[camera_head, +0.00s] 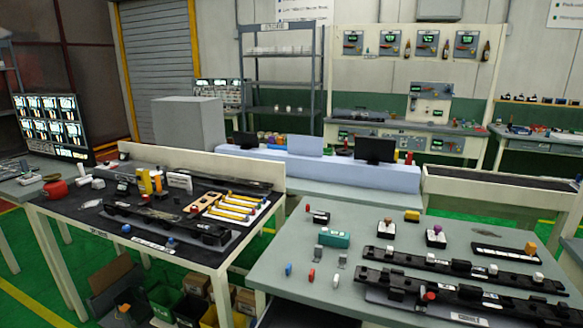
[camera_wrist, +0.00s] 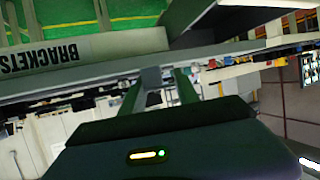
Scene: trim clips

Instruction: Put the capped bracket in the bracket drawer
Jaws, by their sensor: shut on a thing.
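In the wrist view, my gripper (camera_wrist: 160,82) is shut on a small grey piece (camera_wrist: 151,78). I cannot tell whether this is a drawer handle or a bracket. Just beyond the fingers is a grey drawer front (camera_wrist: 90,68) with a white BRACKETS label (camera_wrist: 80,50), seen upside down. The drawer's inside is not visible. In the head view, two small grey brackets (camera_head: 319,252) (camera_head: 342,260) stand on the right table, with no clear cap on either. Loose blue (camera_head: 288,269), red (camera_head: 311,275) and white (camera_head: 336,279) pieces lie before them. My gripper is not in the head view.
The right grey table (camera_head: 270,262) also holds a teal block (camera_head: 335,238) and long black rails (camera_head: 450,264). The left table (camera_head: 88,232) carries a dark mat with tools and yellow-handled parts. Green floor lies between the tables.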

